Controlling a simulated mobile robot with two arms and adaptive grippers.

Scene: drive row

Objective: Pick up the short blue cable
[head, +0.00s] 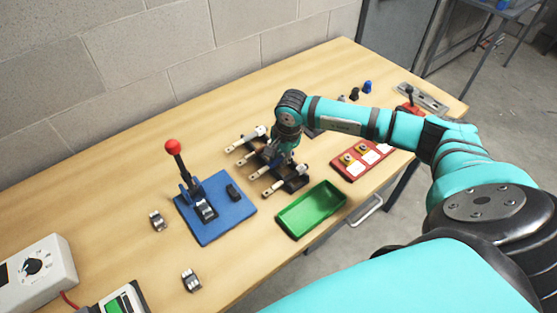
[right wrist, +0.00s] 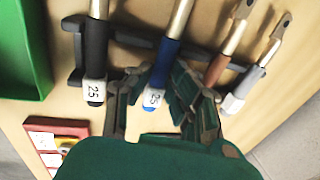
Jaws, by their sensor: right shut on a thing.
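The blue cable (right wrist: 166,56) has a dark blue sleeve, a pale metal upper part and a white numbered band near its blue end. It lies between the fingers of my right gripper (right wrist: 158,92), which is shut on it at the rack. In the head view my right gripper (head: 283,160) is low over the rack and hides most of the blue cable. Similar pieces lie beside it in the right wrist view: a black one (right wrist: 96,45) to the left, a brown one (right wrist: 217,66) and a grey one (right wrist: 248,80) to the right. My left gripper is not in view.
The dark rack (head: 290,186) stands mid-table. A green tray (head: 312,211) is just in front of it, and a red board (head: 362,159) is to its right. A blue base (head: 226,221) with a red-knobbed lever stands left. The far-left table is clear.

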